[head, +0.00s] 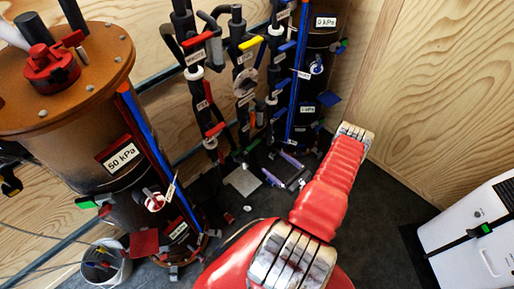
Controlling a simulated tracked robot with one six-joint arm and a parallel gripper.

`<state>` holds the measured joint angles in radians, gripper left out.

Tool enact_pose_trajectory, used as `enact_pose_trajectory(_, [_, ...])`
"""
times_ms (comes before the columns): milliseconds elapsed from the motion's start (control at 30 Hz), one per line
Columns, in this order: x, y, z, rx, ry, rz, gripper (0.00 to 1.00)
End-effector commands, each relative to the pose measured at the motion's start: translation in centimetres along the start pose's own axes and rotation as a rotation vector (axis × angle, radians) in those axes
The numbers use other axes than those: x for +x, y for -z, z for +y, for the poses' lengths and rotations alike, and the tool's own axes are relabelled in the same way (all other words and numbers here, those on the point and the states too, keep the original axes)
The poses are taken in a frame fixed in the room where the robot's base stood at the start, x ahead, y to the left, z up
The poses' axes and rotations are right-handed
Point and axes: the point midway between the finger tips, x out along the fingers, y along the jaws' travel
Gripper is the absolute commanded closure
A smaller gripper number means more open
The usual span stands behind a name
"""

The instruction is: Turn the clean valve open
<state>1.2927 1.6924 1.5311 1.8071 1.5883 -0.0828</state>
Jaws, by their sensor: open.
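Several lever valves sit on dark vertical pipes at the upper middle of the head view. A red-handled valve (197,40) is leftmost, a yellow-handled valve (250,43) is in the middle, and a blue-handled valve (288,46) is to the right. Their white tags are too small or slanted to read surely, so I cannot tell which is the clean valve. Another red handle (215,130) is lower on the left pipe. My red arm rises from the bottom middle and ends right of the pipes, well apart from the upper handles. My gripper does not show.
A rusty tank (65,150) marked 50 kPa fills the left. A darker tank (320,40) marked 0 kPa stands at the back. A white bucket (107,270) is at lower left, a white case (480,235) at right. Plywood walls enclose the corner; dark floor (385,200) is clear right of my arm.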

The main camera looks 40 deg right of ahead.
Motion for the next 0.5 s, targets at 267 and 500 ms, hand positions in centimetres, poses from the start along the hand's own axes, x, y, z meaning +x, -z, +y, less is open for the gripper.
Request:
enact_pose_trajectory(267, [-0.25, 0.33, -0.15, 0.004, 0.015, -0.002, 0.12])
enact_pose_trajectory(500, [0.13, 0.31, -0.13, 0.003, 0.012, -0.002, 0.12])
